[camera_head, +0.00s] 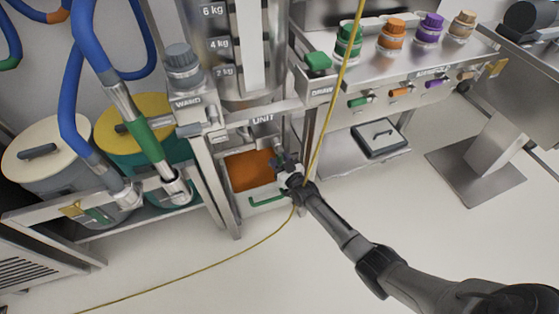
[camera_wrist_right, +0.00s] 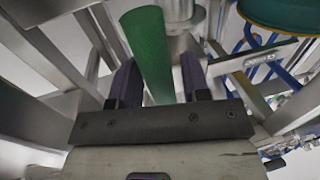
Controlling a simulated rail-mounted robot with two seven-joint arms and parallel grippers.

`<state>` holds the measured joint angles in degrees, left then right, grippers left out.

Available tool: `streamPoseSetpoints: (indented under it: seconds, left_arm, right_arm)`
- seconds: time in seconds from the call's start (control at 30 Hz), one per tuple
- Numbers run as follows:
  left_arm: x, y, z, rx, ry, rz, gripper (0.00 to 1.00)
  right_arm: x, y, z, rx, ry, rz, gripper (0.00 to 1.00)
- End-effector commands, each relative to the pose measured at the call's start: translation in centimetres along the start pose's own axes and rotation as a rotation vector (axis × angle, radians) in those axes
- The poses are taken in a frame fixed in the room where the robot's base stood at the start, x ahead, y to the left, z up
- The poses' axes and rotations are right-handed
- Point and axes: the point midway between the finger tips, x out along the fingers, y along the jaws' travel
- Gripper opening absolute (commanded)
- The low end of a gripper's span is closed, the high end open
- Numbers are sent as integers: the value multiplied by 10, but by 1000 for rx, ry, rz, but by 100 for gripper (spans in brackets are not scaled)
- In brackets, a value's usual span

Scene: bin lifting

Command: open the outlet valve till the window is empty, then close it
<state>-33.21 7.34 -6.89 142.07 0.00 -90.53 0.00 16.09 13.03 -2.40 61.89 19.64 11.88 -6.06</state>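The hopper window (camera_head: 248,45) is a pale upright strip beside kg marks; I cannot tell its fill level. Below the UNIT label stands a bin (camera_head: 284,203) with orange inside and a green front handle (camera_head: 268,200). My right gripper (camera_head: 283,162) is just under the hopper, above the bin's right side. In the right wrist view a green bar (camera_wrist_right: 148,45), apparently the valve handle, lies between the separated fingers of that gripper (camera_wrist_right: 160,80). A slim gap shows beside the right finger; firm contact is not visible. The valve body is mostly hidden in the head view. My left gripper is out of view.
A yellow cable (camera_head: 325,135) hangs across my right wrist and trails over the floor. Lidded drums (camera_head: 45,160) and blue hoses (camera_head: 90,40) stand left. A shelf with coloured knobs (camera_head: 390,50) is right.

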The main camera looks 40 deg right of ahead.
Motion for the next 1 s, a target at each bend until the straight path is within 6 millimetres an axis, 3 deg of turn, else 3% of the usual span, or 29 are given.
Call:
streamPoseSetpoints:
  seconds: [0.43,0.77,1.0]
  left_arm:
    - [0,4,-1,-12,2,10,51]
    - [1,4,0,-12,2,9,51]
    - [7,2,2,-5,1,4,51]
  right_arm:
    - [0,0,0,0,0,0,0]
    - [1,-2,0,10,2,-2,0]
    - [8,-23,2,110,21,-23,0]
